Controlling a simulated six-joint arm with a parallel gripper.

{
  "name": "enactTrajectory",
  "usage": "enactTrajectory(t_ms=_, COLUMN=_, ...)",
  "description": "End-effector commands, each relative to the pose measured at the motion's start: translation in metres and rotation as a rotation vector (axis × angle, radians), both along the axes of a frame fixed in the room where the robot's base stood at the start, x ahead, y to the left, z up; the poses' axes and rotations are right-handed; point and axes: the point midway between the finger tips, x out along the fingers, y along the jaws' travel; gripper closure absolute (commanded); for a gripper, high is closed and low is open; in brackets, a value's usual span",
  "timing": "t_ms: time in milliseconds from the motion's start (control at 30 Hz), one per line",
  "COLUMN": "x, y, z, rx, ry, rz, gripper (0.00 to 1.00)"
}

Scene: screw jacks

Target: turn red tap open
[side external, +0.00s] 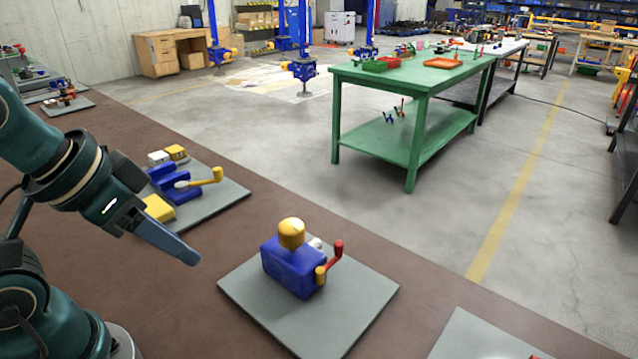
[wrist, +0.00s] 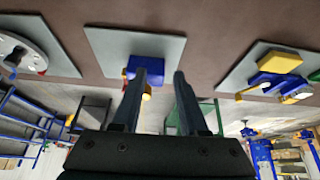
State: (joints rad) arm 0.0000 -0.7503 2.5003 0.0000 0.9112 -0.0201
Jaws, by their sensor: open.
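No part is plainly a red tap. A blue block (side external: 290,268) with a yellow cylinder (side external: 291,233) on top stands on a grey plate (side external: 245,290).
Another plate (side external: 225,205) holds a blue jack with a yellow crank (side external: 205,178). A plate (side external: 470,340) at the lower right bears a cut-off red part (side external: 533,357). A grey disc (wrist: 15,50) shows at left in the wrist view. A green table (side external: 415,80) stands behind.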

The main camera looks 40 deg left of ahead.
Motion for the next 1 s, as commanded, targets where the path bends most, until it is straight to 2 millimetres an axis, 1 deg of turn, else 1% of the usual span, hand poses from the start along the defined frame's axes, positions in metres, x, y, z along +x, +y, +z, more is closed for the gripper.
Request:
enactTrajectory(t_ms=67, x=0.000, y=0.000, z=0.008, rx=-0.017, ry=0.004, rz=0.033, gripper=0.68)
enactTrajectory(t_ms=167, x=0.009, y=0.000, z=0.031, rx=-0.040, ry=-0.007, rz=0.075, gripper=0.68)
enactTrajectory(t_ms=300, x=0.032, y=-0.003, z=0.063, rx=-0.074, ry=0.019, rz=0.128, gripper=0.68)
enactTrajectory(t_ms=400, x=0.051, y=-0.007, z=0.080, rx=-0.094, ry=0.051, rz=0.159, gripper=0.68)
enactTrajectory(t_ms=533, x=0.079, y=-0.013, z=0.095, rx=-0.113, ry=0.096, rz=0.194, gripper=0.68)
enactTrajectory(t_ms=633, x=0.101, y=-0.020, z=0.100, rx=-0.123, ry=0.134, rz=0.215, gripper=0.68)
enactTrajectory(t_ms=767, x=0.130, y=-0.029, z=0.099, rx=-0.130, ry=0.186, rz=0.240, gripper=0.68)
enactTrajectory(t_ms=867, x=0.151, y=-0.038, z=0.091, rx=-0.132, ry=0.226, rz=0.256, gripper=0.68)
enactTrajectory(t_ms=1000, x=0.176, y=-0.051, z=0.071, rx=-0.126, ry=0.285, rz=0.269, gripper=0.68)
